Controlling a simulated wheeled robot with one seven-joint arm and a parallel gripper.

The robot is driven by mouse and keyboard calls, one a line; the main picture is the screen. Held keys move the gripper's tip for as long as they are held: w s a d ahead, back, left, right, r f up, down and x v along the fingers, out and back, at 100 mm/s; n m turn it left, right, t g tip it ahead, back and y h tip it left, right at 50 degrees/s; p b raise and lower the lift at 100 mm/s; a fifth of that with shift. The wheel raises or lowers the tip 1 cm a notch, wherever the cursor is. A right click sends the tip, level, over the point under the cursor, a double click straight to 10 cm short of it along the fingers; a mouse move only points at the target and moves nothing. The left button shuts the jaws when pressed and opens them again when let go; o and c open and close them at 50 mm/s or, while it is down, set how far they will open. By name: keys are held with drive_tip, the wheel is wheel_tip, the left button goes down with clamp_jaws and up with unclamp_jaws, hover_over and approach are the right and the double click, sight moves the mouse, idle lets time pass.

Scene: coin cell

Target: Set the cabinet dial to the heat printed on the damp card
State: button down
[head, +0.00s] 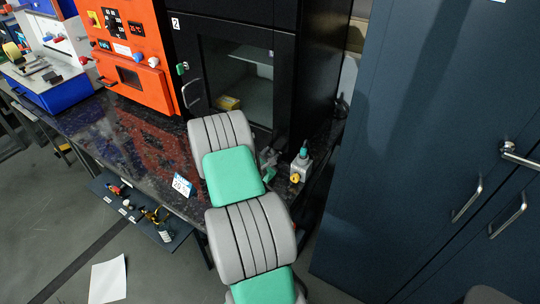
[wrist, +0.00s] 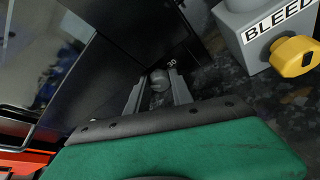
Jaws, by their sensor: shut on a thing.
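The black cabinet (head: 286,80) with a glass door stands on the dark speckled bench. Its small grey dial (wrist: 160,77) shows in the wrist view, low on the black face, with the number 30 printed beside it. My gripper (wrist: 158,84) is shut on the dial, one finger on each side. In the head view my gripper (head: 268,160) is at the cabinet's lower right front, and my arm hides part of the door. A small white and blue card (head: 182,185) stands at the bench's front edge; its print is too small to read surely.
A grey block with a yellow knob (head: 294,178) stands right of my gripper; its label reads BLEED in the wrist view (wrist: 282,22). An orange unit (head: 133,55) is to the left. Dark blue lockers (head: 430,150) stand to the right. A low shelf holds small items.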

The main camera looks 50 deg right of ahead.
drive_tip(key=c, duration=1.1)
unclamp_jaws()
